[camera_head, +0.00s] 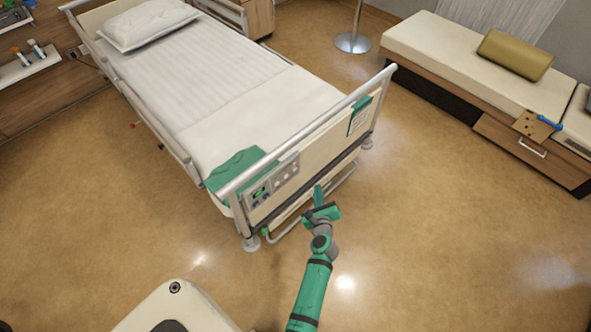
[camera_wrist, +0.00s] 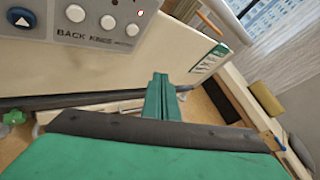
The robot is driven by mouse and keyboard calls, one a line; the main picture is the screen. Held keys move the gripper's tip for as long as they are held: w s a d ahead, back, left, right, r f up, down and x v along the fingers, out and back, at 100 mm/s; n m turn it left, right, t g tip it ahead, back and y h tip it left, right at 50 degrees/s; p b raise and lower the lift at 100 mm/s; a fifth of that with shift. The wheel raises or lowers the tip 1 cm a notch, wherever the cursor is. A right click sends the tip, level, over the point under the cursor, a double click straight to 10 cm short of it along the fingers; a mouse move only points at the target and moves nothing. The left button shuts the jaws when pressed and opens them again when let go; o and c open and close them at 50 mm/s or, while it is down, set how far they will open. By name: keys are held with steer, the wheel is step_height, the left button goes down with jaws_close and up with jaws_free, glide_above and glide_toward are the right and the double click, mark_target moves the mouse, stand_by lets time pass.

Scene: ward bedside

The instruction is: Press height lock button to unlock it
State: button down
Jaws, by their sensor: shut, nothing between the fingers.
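The control panel (camera_head: 273,181) is on the left half of the bed's footboard. In the wrist view the grey panel (camera_wrist: 50,30) fills the top left. It has a blue button with a white triangle (camera_wrist: 22,19), a row of white round buttons (camera_wrist: 107,21) and a small red light (camera_wrist: 140,12). The lettering below reads BACK and KNEE; a further word is too small to read. I cannot tell which button is the height lock. My gripper (camera_head: 318,188) is shut and empty, in front of the footboard, right of the panel. Its closed fingers (camera_wrist: 160,82) show below and right of the buttons, apart from them.
The bed (camera_head: 240,85) has a metal rail along its footboard top and a green cloth (camera_head: 235,166) at its near-left corner. A low frame bar sits below the footboard. A bench (camera_head: 450,50) stands at the right. The floor (camera_head: 430,200) between is clear.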

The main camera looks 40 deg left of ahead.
steer(key=shift+a, duration=0.15)
steer(key=a, duration=0.8)
steer(key=shift+w+a, duration=0.25)
steer(key=shift+w, duration=0.1)
stand_by(1.9)
steer(key=shift+a, duration=0.4)
steer(key=shift+a, duration=0.4)
stand_by(0.6)
stand_by(0.3)
steer(key=shift+d, duration=0.8)
steer(key=shift+d, duration=0.1)
steer(key=shift+s+d, duration=0.15)
steer(key=shift+d, duration=1.05)
steer(key=shift+s+d, duration=0.1)
steer(key=shift+d, duration=1.1)
